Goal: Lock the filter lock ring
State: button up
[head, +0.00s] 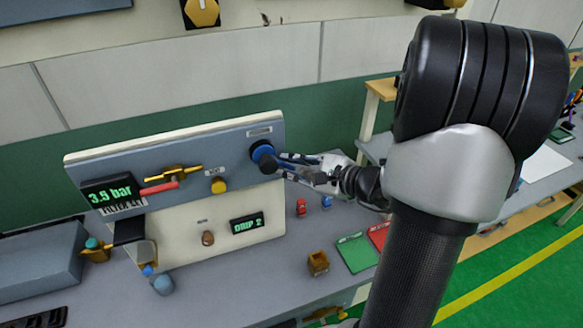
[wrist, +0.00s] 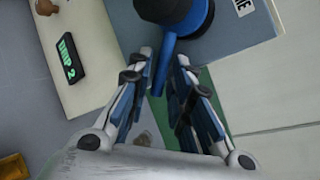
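The filter lock ring (head: 261,150) is a round blue ring with a dark centre, at the right end of the grey upper panel. It also shows at the top of the wrist view (wrist: 195,20), with a straight blue lever (wrist: 163,67) reaching down from it. My gripper (head: 281,164) is just right of the ring in the head view. In the wrist view its fingers (wrist: 162,62) stand apart on either side of the lever, which lies nearer the left finger. I see a gap on the right; contact on the left is unclear.
The panel (head: 215,150) also carries a yellow knob (head: 218,185), a brass valve with a red handle (head: 160,186) and a "3.5 bar" display (head: 110,193). A "DRIP 2" display (head: 247,223) sits below. Small red and blue parts and a green card (head: 357,252) lie on the bench.

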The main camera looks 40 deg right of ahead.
jog(key=shift+w+f, duration=0.1)
jog(key=shift+w, duration=0.1)
grip_shut()
dwell(0.6)
